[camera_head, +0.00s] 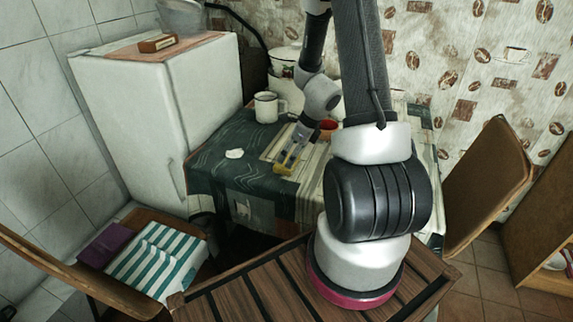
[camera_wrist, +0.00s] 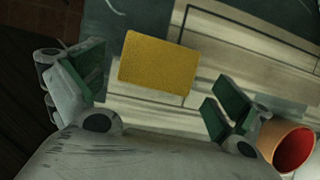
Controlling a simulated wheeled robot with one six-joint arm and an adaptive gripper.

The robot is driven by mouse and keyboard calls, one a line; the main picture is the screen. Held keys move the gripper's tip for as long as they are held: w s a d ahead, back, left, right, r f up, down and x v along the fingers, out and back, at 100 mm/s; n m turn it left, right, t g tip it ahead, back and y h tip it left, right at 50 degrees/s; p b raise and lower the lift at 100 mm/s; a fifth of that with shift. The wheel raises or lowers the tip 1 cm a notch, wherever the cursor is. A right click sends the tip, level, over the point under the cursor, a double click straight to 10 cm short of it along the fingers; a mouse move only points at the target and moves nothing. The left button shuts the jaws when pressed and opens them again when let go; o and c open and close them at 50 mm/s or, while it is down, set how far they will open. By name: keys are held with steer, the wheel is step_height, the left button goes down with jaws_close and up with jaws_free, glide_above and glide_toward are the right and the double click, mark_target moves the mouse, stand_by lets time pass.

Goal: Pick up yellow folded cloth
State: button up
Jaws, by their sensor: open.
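The yellow folded cloth (camera_wrist: 158,62) lies flat on the patterned tablecloth (camera_wrist: 215,50) in the wrist view, a small, slightly tilted rectangle. Only a bit of the yellow cloth (camera_head: 283,170) shows in the head view, with my gripper over the table beside it. My gripper (camera_wrist: 155,88) is open and empty, with green pads on its fingers. One finger is to the left of the cloth and the other to its lower right. The cloth lies between and slightly ahead of them, untouched as far as I can see.
An orange cup with a red inside (camera_wrist: 288,147) stands close beside my right finger. A white mug (camera_head: 266,107) and a small white item (camera_head: 234,154) are on the table. A large enamel pot (camera_head: 284,62) stands at the back. A white fridge (camera_head: 150,110) borders the left.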

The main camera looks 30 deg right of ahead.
mark_target(288, 158)
steer(key=shift+x, duration=1.55)
steer(key=c, duration=0.7)
steer(key=shift+r, duration=0.1)
step_height(288, 158, up, 10)
steer(key=shift+f, duration=0.1)
